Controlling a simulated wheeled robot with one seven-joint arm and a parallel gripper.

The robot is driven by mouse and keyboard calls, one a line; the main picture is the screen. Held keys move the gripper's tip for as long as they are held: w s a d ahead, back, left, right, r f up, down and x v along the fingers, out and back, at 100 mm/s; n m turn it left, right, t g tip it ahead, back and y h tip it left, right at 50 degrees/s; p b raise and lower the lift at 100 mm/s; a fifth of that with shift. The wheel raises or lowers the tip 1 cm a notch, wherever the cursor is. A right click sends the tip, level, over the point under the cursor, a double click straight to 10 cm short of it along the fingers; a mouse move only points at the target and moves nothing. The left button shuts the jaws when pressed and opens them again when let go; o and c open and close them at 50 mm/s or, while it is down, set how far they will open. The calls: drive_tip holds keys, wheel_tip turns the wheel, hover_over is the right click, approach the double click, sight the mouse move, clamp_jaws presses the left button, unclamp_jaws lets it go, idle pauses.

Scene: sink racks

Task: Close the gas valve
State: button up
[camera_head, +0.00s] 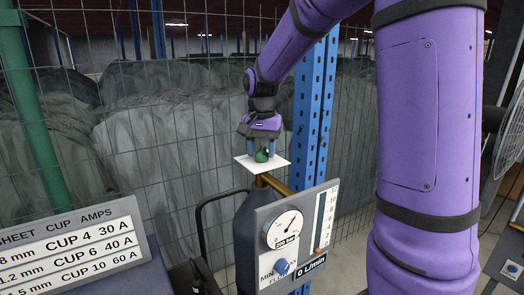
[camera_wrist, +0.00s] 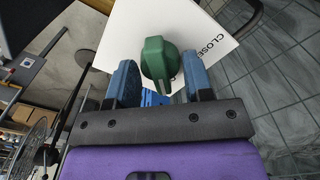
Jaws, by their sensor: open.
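The gas valve's green knob (camera_head: 261,156) sits above a white card (camera_head: 279,165) on top of a dark gas cylinder (camera_head: 245,235). My gripper (camera_head: 262,150) is right over the knob, pointing down. In the wrist view the green knob (camera_wrist: 160,58) stands between the two blue fingers of my gripper (camera_wrist: 160,66), with visible gaps on both sides. The fingers are open around it. The word CLOSE shows on the right part of the white card (camera_wrist: 205,35) in the wrist view. Part of the card's print is hidden.
A gauge panel (camera_head: 308,220) with a dial (camera_head: 285,229), a blue knob (camera_head: 282,267) and a 0 L/min readout stands in front of the cylinder. A blue perforated post (camera_head: 318,100) rises close behind. A wire fence (camera_head: 180,120) spans the back. A settings sign (camera_head: 70,250) stands at left.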

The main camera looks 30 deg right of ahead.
sight(261, 150)
drive_tip(key=shift+c, duration=0.5)
drive_tip(key=c, duration=0.5)
drive_tip(key=n, duration=1)
drive_tip(key=o, duration=0.6)
drive_tip(key=shift+r, duration=2.5)
